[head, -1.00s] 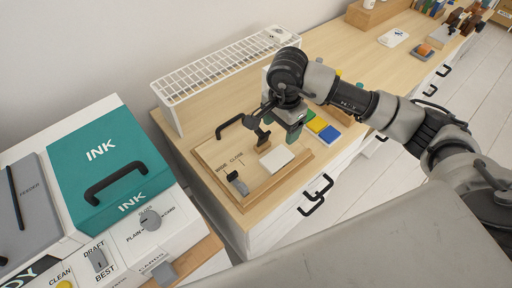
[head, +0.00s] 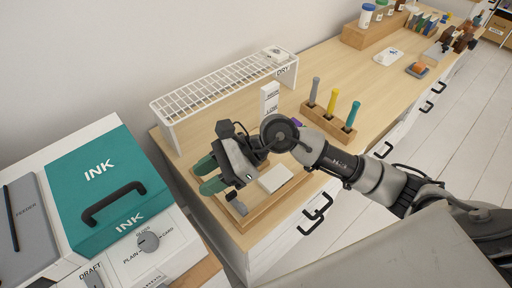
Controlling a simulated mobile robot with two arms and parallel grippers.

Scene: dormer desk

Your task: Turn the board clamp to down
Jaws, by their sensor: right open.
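The wooden board (head: 262,207) lies near the desk's front left corner, with a pale square pad (head: 274,178) on it. My right gripper (head: 207,176) is over the left part of the board, its two green-tipped fingers apart and pointing left. Nothing shows between the fingers. A small dark grey knob (head: 238,208) shows at the board's front, just below the gripper. The board's black clamp handle and its lettering are mostly hidden behind my gripper, so I cannot tell the clamp's position or whether a finger touches it. My left gripper is not in view.
A white wire rack (head: 225,82) stands behind the board. A white box (head: 269,98) and a wooden holder (head: 327,123) with coloured pens stand right of it. A printer with a teal INK cover (head: 105,170) is at the left. Drawer handles (head: 315,220) stick out in front.

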